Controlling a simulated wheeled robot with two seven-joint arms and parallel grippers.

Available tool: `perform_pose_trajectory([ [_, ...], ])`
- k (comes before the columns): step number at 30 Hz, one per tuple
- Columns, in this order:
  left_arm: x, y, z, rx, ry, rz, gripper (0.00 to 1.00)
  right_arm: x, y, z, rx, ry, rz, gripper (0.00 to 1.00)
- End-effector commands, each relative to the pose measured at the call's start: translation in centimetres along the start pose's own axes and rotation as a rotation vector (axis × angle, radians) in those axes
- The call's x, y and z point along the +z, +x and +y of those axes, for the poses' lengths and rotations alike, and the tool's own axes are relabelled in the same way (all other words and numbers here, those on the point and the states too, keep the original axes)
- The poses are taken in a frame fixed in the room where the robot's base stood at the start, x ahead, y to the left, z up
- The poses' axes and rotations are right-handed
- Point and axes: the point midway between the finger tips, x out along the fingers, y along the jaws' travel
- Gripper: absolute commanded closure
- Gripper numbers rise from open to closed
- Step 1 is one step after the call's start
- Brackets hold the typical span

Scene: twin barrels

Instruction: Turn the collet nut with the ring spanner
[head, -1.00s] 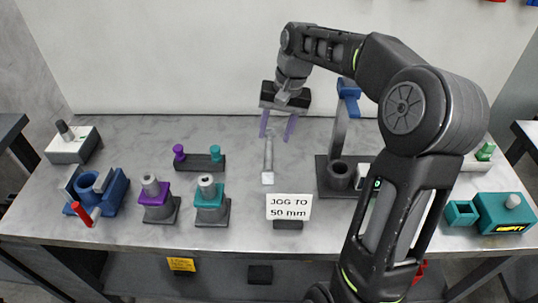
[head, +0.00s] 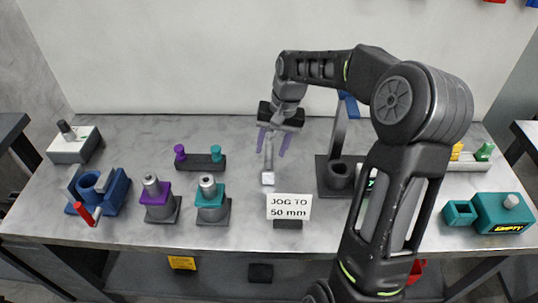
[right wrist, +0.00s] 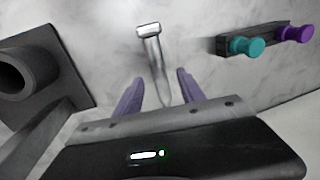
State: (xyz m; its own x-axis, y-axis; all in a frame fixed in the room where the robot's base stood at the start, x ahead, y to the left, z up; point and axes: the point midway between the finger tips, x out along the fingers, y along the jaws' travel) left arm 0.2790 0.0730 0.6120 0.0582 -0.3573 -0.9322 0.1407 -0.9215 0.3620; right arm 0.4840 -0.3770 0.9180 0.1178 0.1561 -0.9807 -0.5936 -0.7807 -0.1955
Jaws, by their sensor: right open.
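A grey metal tool (head: 268,176), perhaps the ring spanner, lies at the middle of the bench with its pale block-like end nearest me. No ring shows clearly on it. In the right wrist view the tool (right wrist: 150,48) has its handle running between my fingers. My right gripper (head: 271,153) is open, with its purple fingers on either side of the handle; contact cannot be told. The right gripper (right wrist: 160,76) holds nothing. Purple (head: 158,194) and teal (head: 211,196) barrel-like pieces with grey tops stand at left; which part is the collet nut is unclear.
A blue fixture (head: 112,195) with a red handle stands at left. A dark rack (head: 201,162) with purple and teal knobs lies behind the barrels. A sign (head: 290,206) reads "JOG TO 50 mm". A dark stand (head: 326,180) and a teal box (head: 503,214) are at right.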

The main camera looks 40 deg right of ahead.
Motion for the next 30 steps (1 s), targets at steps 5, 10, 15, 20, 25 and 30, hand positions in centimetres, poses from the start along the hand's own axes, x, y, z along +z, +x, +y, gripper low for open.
perform_pose_trajectory([
  [5,0.0,-0.2,0.1,0.000,0.000,0.000,0.64,0.0,1.9,0.0,0.001,0.000,-0.001,0.53],
  [10,0.0,-0.2,0.1,0.000,0.000,0.000,0.64,0.0,2.0,0.0,0.000,0.000,0.001,0.53],
  [15,0.0,-0.2,0.1,0.000,0.000,0.000,0.64,0.0,2.0,0.0,0.001,0.000,0.001,0.53],
  [20,0.0,-0.2,0.1,0.000,0.000,0.000,0.64,0.0,2.0,0.0,0.001,0.000,0.001,0.53],
  [25,0.0,-0.2,0.1,0.000,0.000,0.000,0.64,0.0,2.0,0.0,0.001,0.000,0.001,0.58],
  [30,0.0,-0.2,0.1,0.000,0.000,0.000,0.64,0.0,2.0,0.0,0.001,0.000,0.001,0.72],
])
